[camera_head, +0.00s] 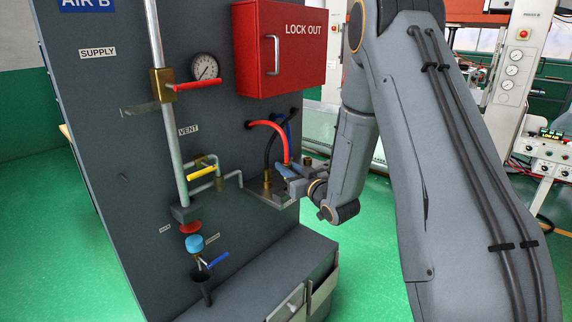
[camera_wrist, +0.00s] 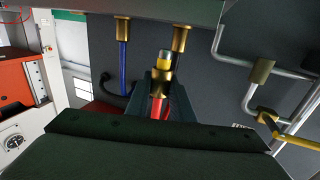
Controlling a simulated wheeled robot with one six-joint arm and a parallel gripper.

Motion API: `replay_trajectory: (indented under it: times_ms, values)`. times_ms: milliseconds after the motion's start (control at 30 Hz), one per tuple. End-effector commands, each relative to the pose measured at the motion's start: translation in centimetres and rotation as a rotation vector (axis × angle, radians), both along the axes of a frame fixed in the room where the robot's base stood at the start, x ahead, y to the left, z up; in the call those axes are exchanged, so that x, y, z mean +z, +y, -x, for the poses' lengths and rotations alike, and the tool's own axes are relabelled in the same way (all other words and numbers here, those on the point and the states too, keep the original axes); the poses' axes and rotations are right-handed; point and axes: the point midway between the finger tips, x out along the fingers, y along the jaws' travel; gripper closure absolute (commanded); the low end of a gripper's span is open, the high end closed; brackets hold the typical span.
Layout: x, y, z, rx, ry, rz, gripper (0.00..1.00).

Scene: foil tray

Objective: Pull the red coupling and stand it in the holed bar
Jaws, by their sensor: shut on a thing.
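The red coupling shows in the wrist view as a brass body with a yellow ring and a pale steel tip (camera_wrist: 165,62). My gripper (camera_wrist: 165,90) is shut on it, one dark finger on each side. Its red hose (camera_wrist: 157,108) runs back towards the gripper body. The tip is visible and looks apart from the grey block (camera_wrist: 150,8) at the top of the wrist view. In the head view my gripper (camera_head: 289,178) is beside the steel block (camera_head: 281,198), and the red hose (camera_head: 275,128) arches over to it. I cannot make out the holed bar's holes.
Brass fittings (camera_wrist: 122,29) with a blue hose and a dark hose (camera_wrist: 180,38) stand close by. A yellow-handled valve (camera_head: 201,174) and bent pipes are to the left in the head view. The red lockout box (camera_head: 281,60) is above. A grey cabinet top (camera_head: 255,270) is below.

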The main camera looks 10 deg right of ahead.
Motion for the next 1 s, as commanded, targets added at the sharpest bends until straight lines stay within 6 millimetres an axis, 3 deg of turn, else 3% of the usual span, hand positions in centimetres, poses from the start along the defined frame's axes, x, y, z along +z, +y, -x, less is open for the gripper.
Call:
replay_trajectory:
  times_ms: [600,1000]
  values:
    - [-4.3,0.0,-0.1,-0.001,0.000,0.000,1.00]
    - [-5.1,0.0,0.0,-0.001,-0.001,0.000,1.00]
